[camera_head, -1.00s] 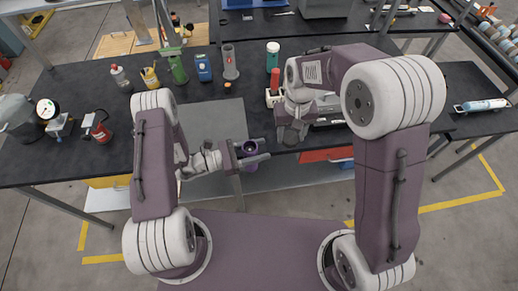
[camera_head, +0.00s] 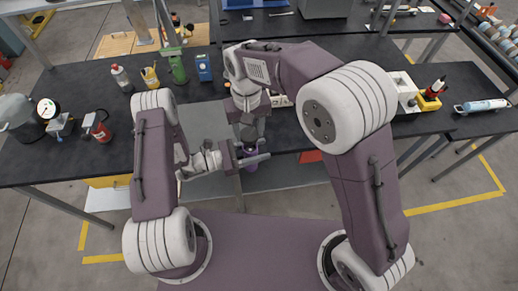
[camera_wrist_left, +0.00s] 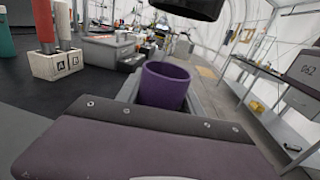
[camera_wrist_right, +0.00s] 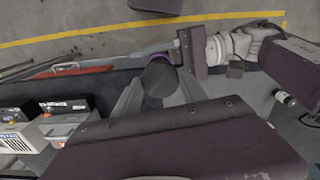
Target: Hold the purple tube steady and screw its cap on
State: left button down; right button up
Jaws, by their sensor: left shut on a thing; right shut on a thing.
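The purple tube (camera_head: 250,168) stands upright between the fingers of my left gripper (camera_head: 252,157), in front of the table's edge. In the left wrist view the tube (camera_wrist_left: 165,86) shows its open top. My right gripper (camera_head: 249,132) points down over the tube and is shut on the dark cap. The cap shows as a dark round piece between the fingers in the right wrist view (camera_wrist_right: 160,80). In the left wrist view the cap (camera_wrist_left: 188,8) hangs above the tube's mouth, apart from it and slightly to the right.
A green bottle (camera_head: 178,70), a blue device (camera_head: 203,68) and a yellow cup (camera_head: 150,79) stand on the dark table (camera_head: 100,75). A red-and-yellow tool (camera_head: 432,93) lies at the right.

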jog(key=shift+f, duration=1.55)
jog(key=shift+f, duration=0.1)
jog(key=shift+f, duration=0.8)
jog(key=shift+f, duration=0.55)
jog(key=m, duration=0.8)
jog(key=shift+m, duration=0.3)
jog(key=m, duration=0.6)
jog(key=shift+a+m, duration=0.1)
jog(key=shift+m, duration=0.2)
jog(key=m, duration=0.6)
jog(key=shift+m, duration=0.4)
jog(key=m, duration=0.7)
jog(key=shift+w, duration=0.1)
